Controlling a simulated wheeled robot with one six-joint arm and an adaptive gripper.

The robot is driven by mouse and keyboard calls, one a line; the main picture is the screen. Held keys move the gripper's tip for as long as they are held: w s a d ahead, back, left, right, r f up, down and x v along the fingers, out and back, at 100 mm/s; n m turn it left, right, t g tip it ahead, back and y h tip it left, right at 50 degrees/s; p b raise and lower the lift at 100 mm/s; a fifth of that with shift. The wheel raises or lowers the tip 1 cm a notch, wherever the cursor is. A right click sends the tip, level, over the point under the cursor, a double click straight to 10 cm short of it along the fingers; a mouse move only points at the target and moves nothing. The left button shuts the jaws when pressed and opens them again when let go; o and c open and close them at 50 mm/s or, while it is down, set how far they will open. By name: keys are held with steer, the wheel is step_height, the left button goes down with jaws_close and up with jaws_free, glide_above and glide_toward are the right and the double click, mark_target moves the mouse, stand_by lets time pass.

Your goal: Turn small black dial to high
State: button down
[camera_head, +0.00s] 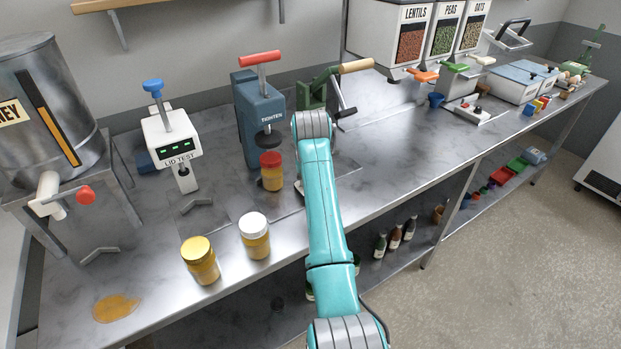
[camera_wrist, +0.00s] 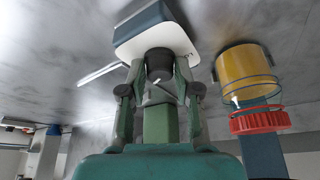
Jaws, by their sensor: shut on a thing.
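The small black dial (camera_wrist: 159,62) sticks out from the pale front of a box with a dark blue top (camera_wrist: 148,18) in the wrist view. My gripper (camera_wrist: 160,75) is shut on the dial, one finger on each side. A short pale mark shows by the dial's near end, but I cannot read its setting or any high label.
A honey-coloured jar with a red lid (camera_head: 271,171) stands left of my arm under the blue TIGHTEN press (camera_head: 262,110); it appears close right in the wrist view (camera_wrist: 245,72). Two more jars (camera_head: 200,260) (camera_head: 255,236) stand nearer the front edge. A spill (camera_head: 116,308) lies front left.

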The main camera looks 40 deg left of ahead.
steer(key=c, duration=0.8)
jaws_free()
steer(key=shift+r, duration=0.1)
steer(key=v, duration=1.1)
steer(key=shift+s+d+r, duration=0.1)
steer(key=shift+s+r, duration=0.05)
steer(key=shift+r, duration=0.2)
steer(key=shift+s, duration=0.1)
